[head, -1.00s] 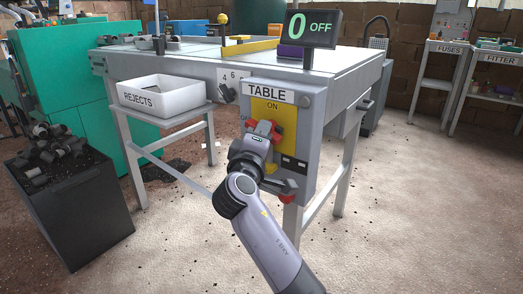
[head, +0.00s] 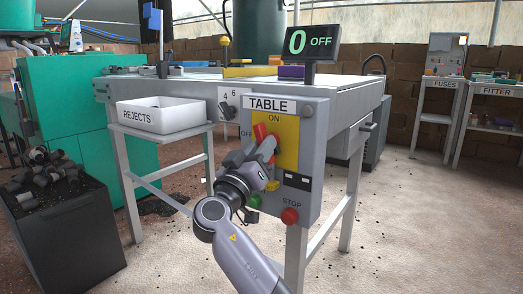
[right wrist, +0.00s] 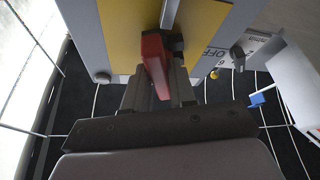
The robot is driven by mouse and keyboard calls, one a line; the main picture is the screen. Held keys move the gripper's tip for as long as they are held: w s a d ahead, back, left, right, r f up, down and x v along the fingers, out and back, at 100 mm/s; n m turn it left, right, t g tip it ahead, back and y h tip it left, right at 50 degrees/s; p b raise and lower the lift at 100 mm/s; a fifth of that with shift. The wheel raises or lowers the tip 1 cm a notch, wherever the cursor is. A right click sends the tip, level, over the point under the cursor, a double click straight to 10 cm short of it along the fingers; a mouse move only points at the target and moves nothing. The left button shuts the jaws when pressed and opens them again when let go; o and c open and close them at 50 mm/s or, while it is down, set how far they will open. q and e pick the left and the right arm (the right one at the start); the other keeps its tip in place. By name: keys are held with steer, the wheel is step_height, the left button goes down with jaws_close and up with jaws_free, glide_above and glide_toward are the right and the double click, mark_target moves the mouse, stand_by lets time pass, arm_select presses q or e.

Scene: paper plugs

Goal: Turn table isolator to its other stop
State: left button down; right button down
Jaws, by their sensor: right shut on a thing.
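The table isolator is a red handle (head: 261,132) on a yellow plate (head: 289,140) on the front of the grey TABLE box. ON is printed above it and OFF to its left. The handle's visible end points up and slightly left, near ON. My right gripper (head: 265,150) is shut on the handle and partly hides it. In the right wrist view the red handle (right wrist: 156,64) stands between the fingers (right wrist: 158,88). The display (head: 310,41) above reads 0 OFF. My left gripper is not in view.
A green button (head: 254,201) and a red STOP button (head: 290,215) sit low on the box, close to my wrist. A smaller black knob (head: 227,109) is to the left. A white REJECTS bin (head: 158,115) stands farther left. The floor at right is clear.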

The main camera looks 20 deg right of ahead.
steer(key=shift+m+g+h, duration=0.5)
steer(key=shift+m+h, duration=0.1)
steer(key=shift+m, duration=0.85)
steer(key=shift+m+g+h, duration=0.5)
steer(key=shift+m+h, duration=0.1)
steer(key=shift+m, duration=0.85)
steer(key=shift+w+m, duration=0.1)
steer(key=shift+m, duration=0.2)
steer(key=c, duration=1)
jaws_free()
steer(key=shift+c, duration=0.2)
steer(key=shift+a, duration=0.1)
